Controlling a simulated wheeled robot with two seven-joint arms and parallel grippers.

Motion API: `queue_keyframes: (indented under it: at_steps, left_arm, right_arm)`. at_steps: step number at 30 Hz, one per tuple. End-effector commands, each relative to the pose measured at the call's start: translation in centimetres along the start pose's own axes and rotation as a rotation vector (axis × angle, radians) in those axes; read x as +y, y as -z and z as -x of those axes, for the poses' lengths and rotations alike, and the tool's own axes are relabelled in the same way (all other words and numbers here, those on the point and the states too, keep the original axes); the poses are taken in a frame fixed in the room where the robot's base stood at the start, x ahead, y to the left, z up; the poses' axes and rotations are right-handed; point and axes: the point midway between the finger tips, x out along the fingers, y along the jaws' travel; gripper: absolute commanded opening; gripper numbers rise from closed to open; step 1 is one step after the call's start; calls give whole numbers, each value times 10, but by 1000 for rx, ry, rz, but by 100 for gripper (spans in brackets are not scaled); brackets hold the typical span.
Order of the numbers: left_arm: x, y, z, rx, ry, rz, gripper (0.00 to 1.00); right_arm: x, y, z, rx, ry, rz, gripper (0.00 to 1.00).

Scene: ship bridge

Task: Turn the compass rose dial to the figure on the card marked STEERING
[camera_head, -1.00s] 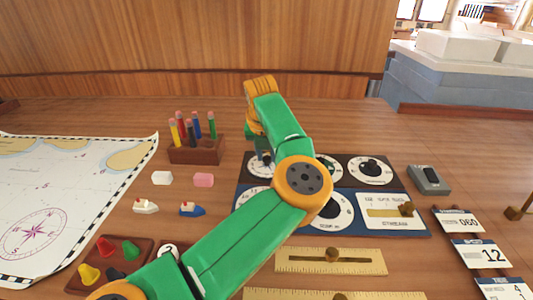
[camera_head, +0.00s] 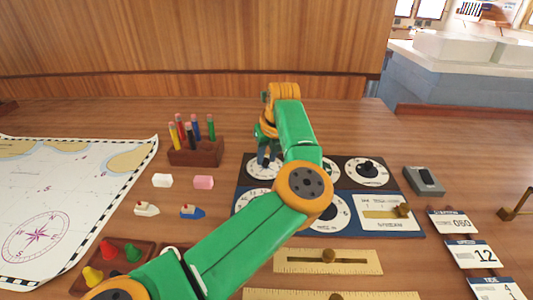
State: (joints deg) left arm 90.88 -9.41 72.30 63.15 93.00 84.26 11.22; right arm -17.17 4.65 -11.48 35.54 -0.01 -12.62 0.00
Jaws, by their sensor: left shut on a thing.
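A dark blue and black panel (camera_head: 410,220) with several white round dials lies on the desk in the middle. My left gripper (camera_head: 265,161) points down at the upper-left dial (camera_head: 258,172) and is shut on its knob. The gripper and arm hide the knob and much of that dial, so its reading and markings cannot be read. The card marked STEERING (camera_head: 455,223) lies at the right and appears to read 060. My right gripper is not in view.
Other dials (camera_head: 366,171) and a slider (camera_head: 400,211) share the panel. Cards marked SPEED (camera_head: 470,254) and TIDE (camera_head: 494,289) lie at right. A pencil block (camera_head: 196,154), chart (camera_head: 75,190), erasers, toy boats and brass rulers (camera_head: 340,262) surround it. Bare desk lies behind.

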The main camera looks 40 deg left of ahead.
Motion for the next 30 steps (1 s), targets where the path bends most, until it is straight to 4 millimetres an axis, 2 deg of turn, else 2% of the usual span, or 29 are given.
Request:
queue_keyframes:
  at_steps: [17, 18, 20, 21, 30]
  left_arm:
    - [0, -2, 1, -6, -12, 33, 0]
    - [0, -2, 1, -6, -12, 33, 40]
    - [0, -2, 1, -5, -12, 33, 56]
    - [0, -1, 1, -5, -12, 33, 60]
    - [-1, -1, 4, -4, -11, 32, 60]
  right_arm:
    - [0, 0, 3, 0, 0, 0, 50]
    - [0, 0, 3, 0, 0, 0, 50]
    - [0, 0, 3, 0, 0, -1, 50]
    - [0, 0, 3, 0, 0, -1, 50]
    - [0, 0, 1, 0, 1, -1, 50]
